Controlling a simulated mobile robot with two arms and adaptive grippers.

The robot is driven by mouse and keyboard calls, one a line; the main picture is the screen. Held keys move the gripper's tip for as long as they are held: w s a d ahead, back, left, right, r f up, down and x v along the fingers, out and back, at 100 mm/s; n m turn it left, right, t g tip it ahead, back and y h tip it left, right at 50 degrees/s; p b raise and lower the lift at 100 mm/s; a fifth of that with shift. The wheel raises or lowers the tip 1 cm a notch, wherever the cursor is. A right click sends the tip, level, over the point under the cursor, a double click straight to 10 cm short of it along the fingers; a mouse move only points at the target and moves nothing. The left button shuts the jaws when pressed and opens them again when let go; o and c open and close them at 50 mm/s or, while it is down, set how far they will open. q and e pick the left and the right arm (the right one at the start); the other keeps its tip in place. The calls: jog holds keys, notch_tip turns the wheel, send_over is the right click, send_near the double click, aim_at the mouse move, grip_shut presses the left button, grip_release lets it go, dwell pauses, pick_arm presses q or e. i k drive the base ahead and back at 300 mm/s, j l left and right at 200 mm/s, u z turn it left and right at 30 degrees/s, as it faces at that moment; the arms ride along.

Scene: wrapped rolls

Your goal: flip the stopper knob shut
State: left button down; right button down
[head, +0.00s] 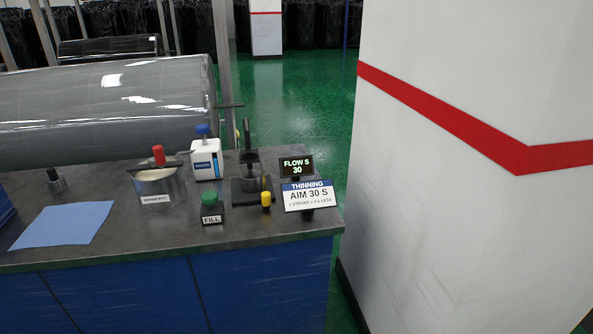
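A small yellow knob (266,199), which looks like the stopper knob, stands at the front right of a dark stand (250,182) on the bench. Whether it is turned open or shut cannot be told at this size. The stand has an upright post and a small dark cup-like part. A display (297,167) beside it reads "FLOW S 30". A sign (309,195) below reads "THINNING AIM 30 S". Neither of my grippers is in view.
On the grey bench (120,243) stand a green FILL button (211,207), a labelled pot (160,186) with a red handle, a white blue-capped container (206,160) and a blue sheet (64,224). A big wrapped roll (110,110) lies behind. A white wall (450,200) rises right.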

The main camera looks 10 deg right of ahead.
aim_at(266, 195)
jog(key=i+j+z, duration=0.3)
jog(key=i, duration=0.25)
jog(key=i+j+z, duration=0.35)
jog(key=i, duration=0.15)
